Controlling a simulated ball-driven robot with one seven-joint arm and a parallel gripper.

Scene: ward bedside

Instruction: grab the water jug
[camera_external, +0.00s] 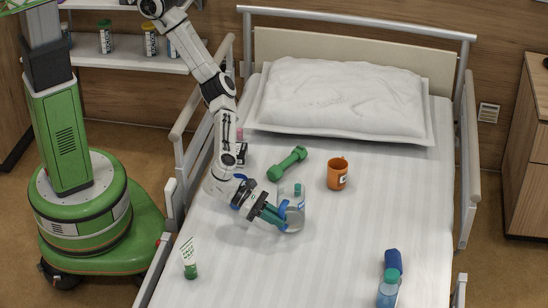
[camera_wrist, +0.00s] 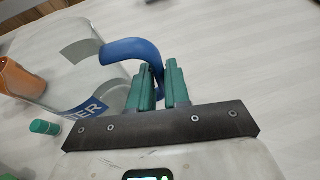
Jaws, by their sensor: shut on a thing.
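The water jug (camera_external: 298,208) is clear, with a blue handle, and stands near the middle of the bed. In the wrist view the jug (camera_wrist: 97,80) shows at the left, with part of a blue label and the curved blue handle (camera_wrist: 123,47). My gripper (camera_external: 276,212) reaches the jug from the left with its green fingers. In the wrist view my gripper (camera_wrist: 160,86) is shut on the handle, whose lower part is between the fingers. The fingers partly hide the handle, and the jug's base is hard to make out.
A green dumbbell (camera_external: 288,163) lies just behind the jug. An orange mug (camera_external: 337,175) stands behind it to the right. A blue bottle (camera_external: 388,290) is at front right. Bed rails flank the mattress; its front middle is clear.

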